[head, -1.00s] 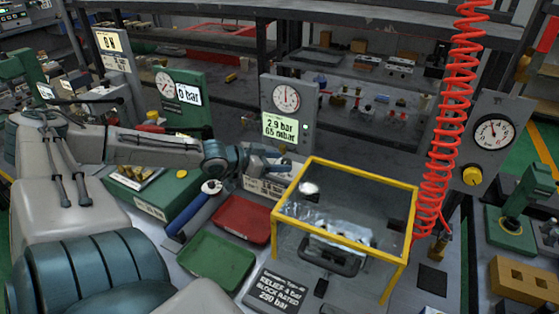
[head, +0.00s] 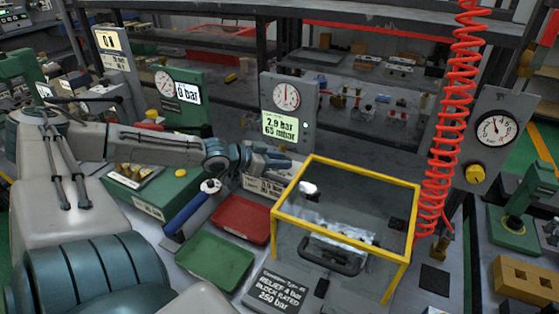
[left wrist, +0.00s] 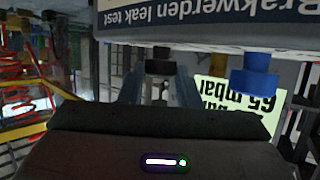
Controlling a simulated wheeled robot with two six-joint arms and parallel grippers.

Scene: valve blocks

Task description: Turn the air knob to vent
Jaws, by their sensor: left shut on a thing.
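My left gripper (head: 279,163) is at the front of the leak test unit, below its gauge panel (head: 288,110). In the left wrist view its two fingers (left wrist: 159,92) are on either side of a dark knob (left wrist: 160,66) under the upside-down "leak test" label (left wrist: 205,18). It is shut on this knob. A blue knob (left wrist: 257,75) sits beside it, apart from the fingers. The gauge panel's display reads 2.9 bar and 65 mbar. The knob's markings cannot be read, and in the head view the gripper hides it. My right gripper is not in view.
A yellow-framed clear guard box (head: 345,225) stands just right of the gripper. A red tray (head: 240,219), a green tray (head: 215,262) and a blue-handled tool (head: 192,210) lie in front. A red coiled hose (head: 450,120) hangs at the right, near a gauge with a yellow knob (head: 475,173).

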